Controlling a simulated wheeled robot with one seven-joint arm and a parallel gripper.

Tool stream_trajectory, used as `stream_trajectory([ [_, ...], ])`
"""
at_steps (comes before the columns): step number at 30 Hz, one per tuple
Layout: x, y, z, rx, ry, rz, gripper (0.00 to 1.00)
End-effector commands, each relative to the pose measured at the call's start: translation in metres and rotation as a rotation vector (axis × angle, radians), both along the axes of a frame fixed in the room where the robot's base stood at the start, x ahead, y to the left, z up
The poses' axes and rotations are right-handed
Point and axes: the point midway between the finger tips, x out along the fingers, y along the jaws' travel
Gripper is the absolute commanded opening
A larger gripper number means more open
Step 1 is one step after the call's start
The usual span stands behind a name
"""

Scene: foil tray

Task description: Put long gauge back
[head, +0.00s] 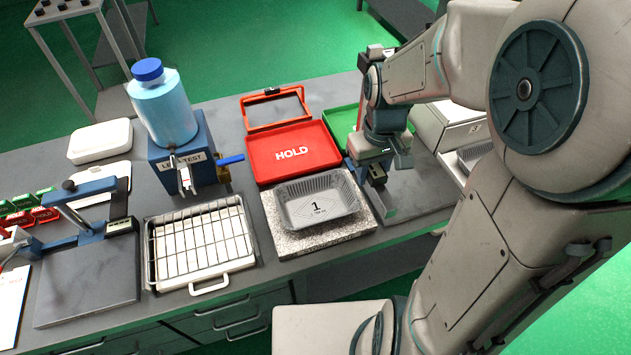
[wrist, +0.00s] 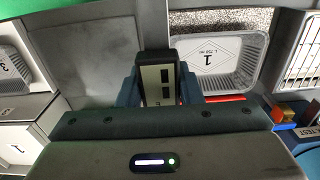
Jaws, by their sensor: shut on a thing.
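My gripper (head: 377,160) is low over the bench, to the right of the foil tray marked 1 (head: 318,200). In the wrist view my gripper (wrist: 158,88) is shut on a narrow dark block with a pale face and dark marks, which I take as the long gauge (wrist: 157,76). Blue parts show on both sides of it; I cannot tell if they belong to a holder. In the head view the gauge is mostly hidden below my gripper, and whether it touches anything beneath is unclear.
The foil tray stands on a speckled slab (head: 290,243). The red HOLD tray (head: 262,160) and a green tray (head: 345,121) lie behind. A wire rack (head: 150,255), leak-test stand (head: 207,133) and press (head: 85,285) are at left. Bare grey surface (head: 415,195) lies right of my gripper.

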Motion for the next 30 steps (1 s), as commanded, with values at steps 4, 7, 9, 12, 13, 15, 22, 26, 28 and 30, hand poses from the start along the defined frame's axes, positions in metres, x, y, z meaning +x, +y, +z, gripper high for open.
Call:
stream_trajectory([
  [4, -0.003, -0.002, 0.002, -0.003, 0.0, 0.002, 0.02],
  [7, -0.003, -0.002, 0.002, -0.002, 0.0, 0.001, 0.02],
  [9, -0.003, -0.002, 0.002, -0.002, 0.0, 0.0, 0.02],
  [12, -0.002, 0.0, 0.001, -0.002, 0.001, 0.002, 0.02],
  [13, -0.002, 0.002, 0.0, -0.003, 0.002, 0.003, 0.02],
  [15, 0.0, 0.01, -0.005, -0.002, 0.005, 0.006, 0.02],
  [22, 0.013, 0.06, -0.035, -0.001, 0.007, 0.011, 0.02],
  [26, 0.019, 0.086, -0.051, -0.002, 0.006, 0.011, 0.02],
  [28, 0.023, 0.097, -0.058, -0.001, 0.004, 0.009, 0.02],
  [30, 0.025, 0.105, -0.063, -0.002, 0.003, 0.009, 0.02],
])
